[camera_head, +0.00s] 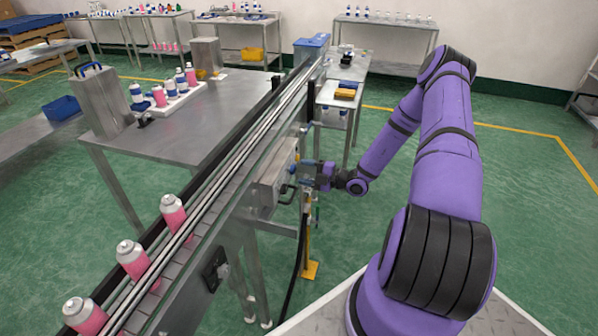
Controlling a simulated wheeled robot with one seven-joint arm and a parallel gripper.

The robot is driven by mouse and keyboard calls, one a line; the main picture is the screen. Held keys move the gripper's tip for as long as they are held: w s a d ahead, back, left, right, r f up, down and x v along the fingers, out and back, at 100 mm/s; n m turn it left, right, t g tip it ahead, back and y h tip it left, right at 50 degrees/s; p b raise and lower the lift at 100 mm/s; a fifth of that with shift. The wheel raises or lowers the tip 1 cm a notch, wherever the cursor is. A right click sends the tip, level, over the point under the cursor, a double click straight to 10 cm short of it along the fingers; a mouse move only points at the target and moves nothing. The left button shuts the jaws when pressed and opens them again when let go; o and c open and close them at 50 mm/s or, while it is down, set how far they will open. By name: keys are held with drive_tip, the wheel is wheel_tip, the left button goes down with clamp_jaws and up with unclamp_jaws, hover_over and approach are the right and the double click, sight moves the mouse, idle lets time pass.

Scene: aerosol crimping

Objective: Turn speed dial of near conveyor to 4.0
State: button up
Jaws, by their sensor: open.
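The near conveyor (182,285) runs diagonally from the lower left toward the back. A grey metal control box (268,192) is mounted on its right side. My gripper (302,170) is at the right face of this box, with the purple arm reaching in from the right. The gripper is open. A small blue part shows between the gripper and the box, but I cannot tell whether it is the dial or part of the gripper. The speed dial and its reading cannot be made out. Whether the fingers touch anything is too small to tell.
Pink cans (131,259) stand on the conveyor at the lower left. A black panel (215,270) sits on the conveyor's side. A yellow post (309,262) and a dark cable are below my gripper. A steel table (185,115) stands left of the conveyor. Green floor right of the arm is clear.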

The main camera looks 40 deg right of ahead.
drive_tip(key=v, duration=0.8)
